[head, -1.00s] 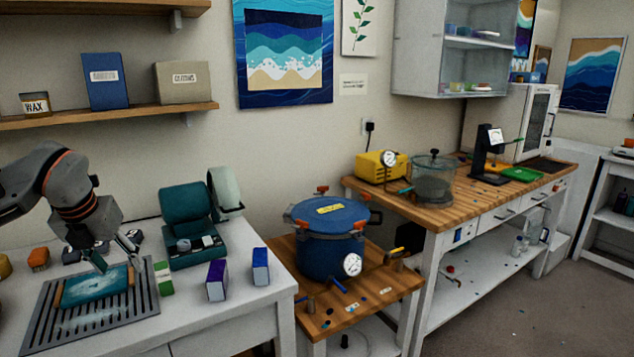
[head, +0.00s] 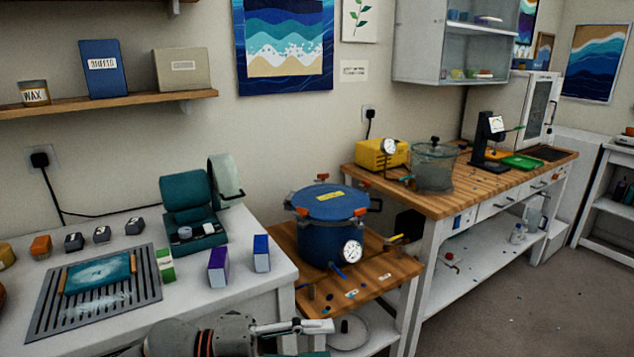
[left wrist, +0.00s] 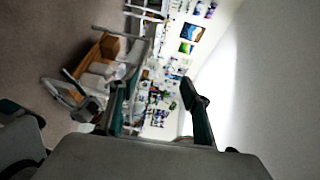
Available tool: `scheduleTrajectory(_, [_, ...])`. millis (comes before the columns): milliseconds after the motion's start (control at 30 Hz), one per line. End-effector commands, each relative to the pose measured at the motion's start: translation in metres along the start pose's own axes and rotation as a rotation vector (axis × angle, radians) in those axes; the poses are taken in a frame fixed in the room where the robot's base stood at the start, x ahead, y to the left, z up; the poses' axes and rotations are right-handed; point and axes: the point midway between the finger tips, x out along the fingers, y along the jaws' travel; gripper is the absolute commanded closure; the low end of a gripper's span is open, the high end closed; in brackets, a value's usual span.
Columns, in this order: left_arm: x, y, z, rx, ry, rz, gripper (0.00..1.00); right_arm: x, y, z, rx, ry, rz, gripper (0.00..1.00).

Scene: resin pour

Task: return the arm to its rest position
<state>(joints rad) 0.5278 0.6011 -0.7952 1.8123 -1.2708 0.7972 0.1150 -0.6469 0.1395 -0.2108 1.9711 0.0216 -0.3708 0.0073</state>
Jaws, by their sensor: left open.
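My left gripper (head: 322,340) is low at the bottom edge of the head view, in front of the white bench and partly cut off by the frame. Its two fingers stand apart with nothing between them. The left wrist view also shows the open, empty gripper (left wrist: 155,108), with a blurred, sideways view of the room beyond. A teal panel with wooden side strips (head: 98,273) lies on the slotted grey rack (head: 45,318), clear of the gripper. My right gripper is not in view.
The white bench (head: 190,295) holds a teal machine (head: 195,220), small boxes and several small blocks. A blue pressure pot (head: 325,230) stands on a low wooden cart (head: 385,275) beyond the gripper. A wooden workbench (head: 450,198) is further right. Open floor (head: 500,310) lies at right.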

Motion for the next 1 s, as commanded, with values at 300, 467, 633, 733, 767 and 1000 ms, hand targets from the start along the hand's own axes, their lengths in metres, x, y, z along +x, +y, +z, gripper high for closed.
scheduleTrajectory(300, [-0.022, 0.018, 0.020, -0.463, -0.371, -0.401, 0.53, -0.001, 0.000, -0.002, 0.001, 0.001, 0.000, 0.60])
scheduleTrajectory(467, [-0.062, 0.073, 0.030, -0.731, -0.615, -0.509, 0.53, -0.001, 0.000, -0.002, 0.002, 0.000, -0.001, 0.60])
scheduleTrajectory(633, [-0.114, 0.161, 0.013, -1.035, -0.892, -0.552, 0.53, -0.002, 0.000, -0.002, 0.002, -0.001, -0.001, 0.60])
scheduleTrajectory(733, [-0.144, 0.218, -0.014, -1.209, -1.047, -0.544, 0.53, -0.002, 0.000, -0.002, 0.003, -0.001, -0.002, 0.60])
scheduleTrajectory(767, [-0.151, 0.233, -0.024, -1.257, -1.087, -0.538, 0.53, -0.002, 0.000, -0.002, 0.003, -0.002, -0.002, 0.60])
scheduleTrajectory(1000, [-0.193, 0.315, -0.097, -1.527, -1.306, -0.479, 0.53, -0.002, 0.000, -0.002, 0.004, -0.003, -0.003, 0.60])
